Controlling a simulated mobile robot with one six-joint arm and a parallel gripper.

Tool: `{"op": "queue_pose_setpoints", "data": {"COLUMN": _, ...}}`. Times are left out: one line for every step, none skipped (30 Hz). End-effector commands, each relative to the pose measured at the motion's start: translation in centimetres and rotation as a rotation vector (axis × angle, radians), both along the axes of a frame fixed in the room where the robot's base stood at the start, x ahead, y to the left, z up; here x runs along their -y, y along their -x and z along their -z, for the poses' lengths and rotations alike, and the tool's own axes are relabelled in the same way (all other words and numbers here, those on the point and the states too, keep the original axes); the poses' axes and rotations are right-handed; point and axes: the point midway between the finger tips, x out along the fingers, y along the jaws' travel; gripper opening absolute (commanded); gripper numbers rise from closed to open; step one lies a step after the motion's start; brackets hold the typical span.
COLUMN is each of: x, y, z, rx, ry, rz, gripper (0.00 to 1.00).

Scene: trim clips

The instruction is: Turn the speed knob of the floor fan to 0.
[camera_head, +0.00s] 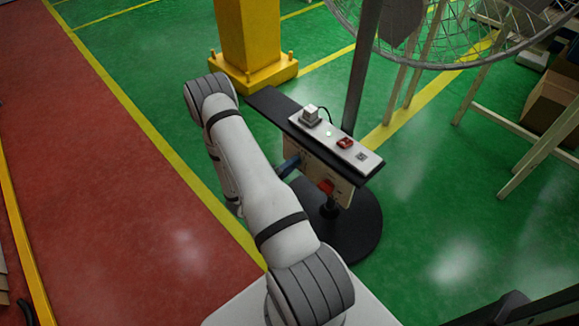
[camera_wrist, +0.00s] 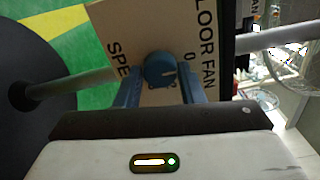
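The floor fan's beige label panel (camera_head: 310,172) hangs under its dark shelf. In the wrist view the panel (camera_wrist: 112,18) carries printed words with "FLOOR FAN", part of a word starting "SPE", and a 0 at upper right of the knob. The round blue speed knob (camera_wrist: 158,68) stands on it, with a pale mark toward its right side. My gripper (camera_wrist: 160,80) has its two blue fingers either side of the knob, apparently with narrow gaps; contact is unclear. In the head view my gripper (camera_head: 290,165) is mostly hidden behind my arm, left of the panel.
A power strip (camera_head: 330,136) with a plug and red switch lies on the shelf. A fan pole (camera_head: 361,70) rises behind it; a round black base (camera_head: 352,235) sits below. A yellow post (camera_head: 247,40) stands behind. Green floor is open at right.

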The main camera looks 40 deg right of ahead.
Motion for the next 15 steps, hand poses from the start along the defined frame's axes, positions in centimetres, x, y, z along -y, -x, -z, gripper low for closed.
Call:
{"op": "queue_pose_setpoints", "data": {"x": -0.01, "y": -0.01, "z": 0.02, "rx": 0.0, "ry": 0.0, "rz": -0.001, "gripper": 0.39}}
{"op": "queue_pose_setpoints", "data": {"x": -0.01, "y": 0.0, "z": 0.02, "rx": 0.0, "ry": 0.0, "rz": 0.0, "gripper": 0.42}}
{"op": "queue_pose_setpoints", "data": {"x": -0.01, "y": 0.0, "z": 0.02, "rx": 0.0, "ry": 0.0, "rz": 0.0, "gripper": 0.45}}
{"op": "queue_pose_setpoints", "data": {"x": 0.0, "y": 0.0, "z": 0.01, "rx": 0.0, "ry": 0.0, "rz": 0.0, "gripper": 0.47}}
{"op": "queue_pose_setpoints", "data": {"x": 0.0, "y": 0.01, "z": 0.01, "rx": 0.0, "ry": 0.0, "rz": 0.0, "gripper": 0.5}}
{"op": "queue_pose_setpoints", "data": {"x": 0.0, "y": 0.01, "z": 0.0, "rx": 0.0, "ry": 0.0, "rz": 0.0, "gripper": 0.53}}
{"op": "queue_pose_setpoints", "data": {"x": 0.01, "y": 0.01, "z": 0.0, "rx": 0.0, "ry": 0.0, "rz": 0.0, "gripper": 0.55}}
{"op": "queue_pose_setpoints", "data": {"x": 0.01, "y": 0.01, "z": 0.0, "rx": 0.001, "ry": 0.0, "rz": 0.0, "gripper": 0.55}}
{"op": "queue_pose_setpoints", "data": {"x": 0.01, "y": 0.02, "z": -0.01, "rx": 0.001, "ry": 0.0, "rz": 0.001, "gripper": 0.55}}
{"op": "queue_pose_setpoints", "data": {"x": 0.01, "y": 0.02, "z": -0.01, "rx": 0.001, "ry": 0.001, "rz": 0.001, "gripper": 0.55}}
{"op": "queue_pose_setpoints", "data": {"x": 0.02, "y": 0.02, "z": -0.01, "rx": 0.001, "ry": 0.001, "rz": 0.001, "gripper": 0.55}}
{"op": "queue_pose_setpoints", "data": {"x": 0.02, "y": 0.02, "z": -0.02, "rx": 0.001, "ry": 0.001, "rz": 0.001, "gripper": 0.55}}
{"op": "queue_pose_setpoints", "data": {"x": 0.01, "y": 0.02, "z": -0.02, "rx": 0.001, "ry": 0.001, "rz": 0.001, "gripper": 0.55}}
{"op": "queue_pose_setpoints", "data": {"x": -0.03, "y": 0.03, "z": -0.02, "rx": 0.001, "ry": 0.001, "rz": 0.001, "gripper": 0.55}}
{"op": "queue_pose_setpoints", "data": {"x": -0.17, "y": 0.02, "z": -0.03, "rx": 0.001, "ry": 0.001, "rz": 0.0, "gripper": 0.55}}
